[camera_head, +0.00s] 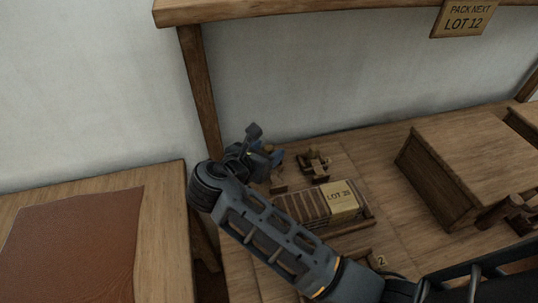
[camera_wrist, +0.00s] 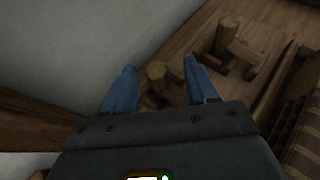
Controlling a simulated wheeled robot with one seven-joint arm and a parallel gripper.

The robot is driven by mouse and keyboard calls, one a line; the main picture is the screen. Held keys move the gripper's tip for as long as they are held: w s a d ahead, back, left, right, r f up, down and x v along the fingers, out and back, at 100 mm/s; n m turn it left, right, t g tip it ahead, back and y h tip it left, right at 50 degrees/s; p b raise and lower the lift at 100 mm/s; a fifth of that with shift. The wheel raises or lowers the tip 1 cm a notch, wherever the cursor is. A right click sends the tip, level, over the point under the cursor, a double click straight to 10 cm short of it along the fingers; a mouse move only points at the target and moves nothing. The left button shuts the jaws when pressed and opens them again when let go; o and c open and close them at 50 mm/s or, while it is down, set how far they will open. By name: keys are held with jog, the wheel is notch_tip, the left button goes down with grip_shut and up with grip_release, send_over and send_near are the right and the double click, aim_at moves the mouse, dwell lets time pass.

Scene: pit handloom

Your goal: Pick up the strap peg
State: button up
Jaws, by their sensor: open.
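In the wrist view a round-topped wooden peg (camera_wrist: 157,72) stands between the two blue fingers of my gripper (camera_wrist: 160,66). It looks like the strap peg, but I see no label on it. The fingers are apart, one on each side; I cannot tell whether they touch it. Its lower part is hidden by my gripper. In the head view my gripper (camera_head: 266,158) is low over the back left of the wooden table (camera_head: 385,160), and the peg is mostly hidden. A second wooden piece with an upright post (camera_wrist: 228,40) stands to the right; it also shows in the head view (camera_head: 315,165).
A large wooden box (camera_head: 465,165) is farther right. A wooden post (camera_head: 202,95) and pale wall (camera_head: 300,75) are close behind. A brown sheet (camera_head: 75,250) covers the left bench.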

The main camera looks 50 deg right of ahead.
aim_at(267, 148)
jog(key=x, duration=0.4)
jog(key=shift+w, duration=0.25)
jog(key=c, duration=1)
jog(key=shift+c, duration=0.2)
